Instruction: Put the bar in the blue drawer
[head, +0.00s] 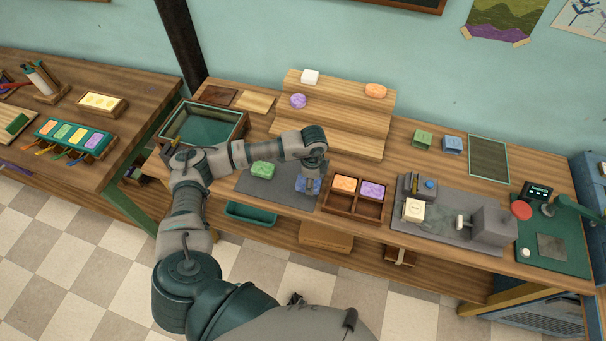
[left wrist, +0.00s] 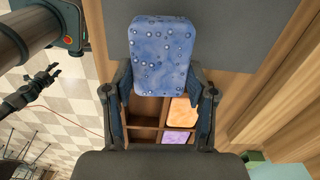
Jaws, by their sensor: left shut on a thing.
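My left gripper (head: 308,180) is shut on a blue speckled bar (head: 307,186) over the right part of a dark grey mat (head: 281,193). In the left wrist view the bar (left wrist: 162,55) sits at the fingertips (left wrist: 162,82); whether it touches the mat is unclear. A green bar (head: 263,170) lies on the mat to the left. A teal, open bin-like drawer (head: 250,213) shows under the tabletop below the mat; its inside is partly hidden. A dark pronged part in the left wrist view may be my right gripper (left wrist: 50,72), too small to read.
A divided wooden tray (head: 341,204) with orange and purple bars stands right of the mat. A teal-lined box (head: 203,122) is at the left. A stepped wooden rack (head: 335,110) stands behind, and a grey press (head: 491,228) is at the right.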

